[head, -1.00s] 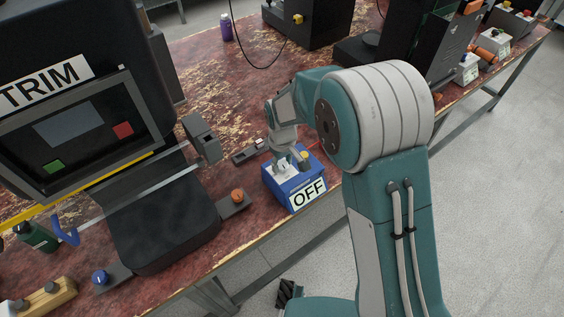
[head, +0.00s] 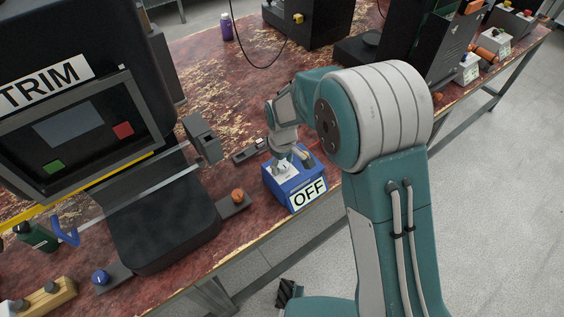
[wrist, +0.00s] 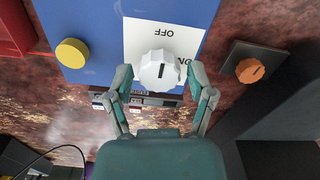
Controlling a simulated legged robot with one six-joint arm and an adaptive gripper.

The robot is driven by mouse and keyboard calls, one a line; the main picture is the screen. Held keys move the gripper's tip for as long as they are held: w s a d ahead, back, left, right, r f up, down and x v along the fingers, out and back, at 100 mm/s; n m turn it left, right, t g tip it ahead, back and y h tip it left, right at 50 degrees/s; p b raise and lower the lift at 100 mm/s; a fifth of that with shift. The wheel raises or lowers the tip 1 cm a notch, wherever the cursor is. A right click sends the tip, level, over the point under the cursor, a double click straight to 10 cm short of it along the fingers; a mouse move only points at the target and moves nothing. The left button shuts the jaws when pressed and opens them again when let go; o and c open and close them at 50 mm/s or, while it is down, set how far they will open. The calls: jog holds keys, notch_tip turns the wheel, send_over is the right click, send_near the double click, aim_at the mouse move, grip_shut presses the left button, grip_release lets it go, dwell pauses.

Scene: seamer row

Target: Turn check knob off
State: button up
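The white check knob (wrist: 158,72) sits on a white plate on the blue box (wrist: 85,20). In the wrist view the plate reads OFF above the knob and ON at its right, both upside down. A dark line on the knob runs roughly up and down in that view. My gripper (wrist: 161,82) is open, with one finger on each side of the knob; I see no clear contact.
A yellow button (wrist: 72,53) is on the same box. An orange knob (head: 237,196) on a dark base (wrist: 254,62) stands beside it. The TRIM machine (head: 75,120) fills the left. A purple bottle (head: 226,27) stands at the back.

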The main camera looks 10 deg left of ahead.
aim_at(284, 164)
jog(key=shift+w+r, duration=0.1)
jog(key=shift+r, duration=0.1)
notch_tip(284, 164, up, 12)
jog(key=shift+f, duration=0.2)
dwell(0.4)
jog(key=shift+a, duration=0.1)
jog(key=s+d+r+m+t, duration=0.1)
jog(key=s+d+r+m, duration=0.2)
jog(key=d+r, duration=0.4)
jog(key=s+d+r+m+t, duration=0.1)
jog(key=s+d+r+m, duration=0.25)
jog(key=d+r, duration=0.45)
jog(key=s+d+m+t, duration=0.3)
jog(key=s+d+m, duration=0.3)
jog(key=s+d, duration=0.6)
jog(key=shift+s+d+f+t, duration=0.3)
jog(key=shift+s+d+f, duration=0.15)
jog(key=shift+s, duration=0.45)
